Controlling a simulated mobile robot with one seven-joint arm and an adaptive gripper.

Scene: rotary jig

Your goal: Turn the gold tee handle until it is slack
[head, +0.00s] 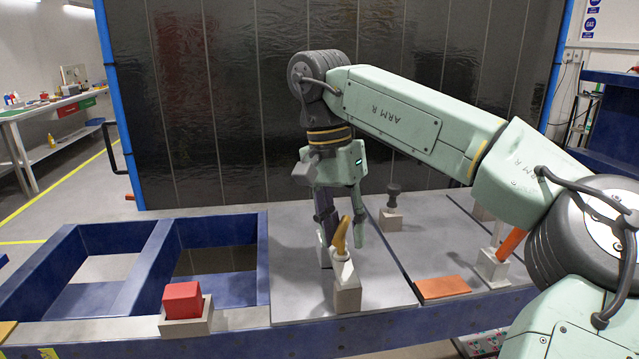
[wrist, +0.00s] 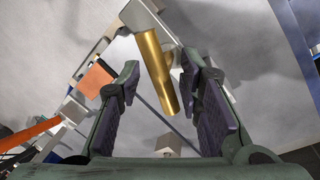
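The gold tee handle (head: 341,236) sits tilted on top of a grey block (head: 347,292) near the front edge of the bench plate. My gripper (head: 341,248) points down just behind it, with one finger showing on either side of the handle. In the wrist view, the gold bar (wrist: 158,72) runs lengthwise between the open fingers of my gripper (wrist: 161,70). Clear gaps show on both sides of the bar, and I see no contact. The handle's joint with the block is hard to make out.
A red block (head: 182,301) in a grey holder stands at the front left beside open blue-framed bays (head: 165,250). Right of the handle are a flat orange plate (head: 442,288), a black knob (head: 393,196) on a block, and an orange bar (head: 511,243). A dark panel (head: 240,100) stands behind.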

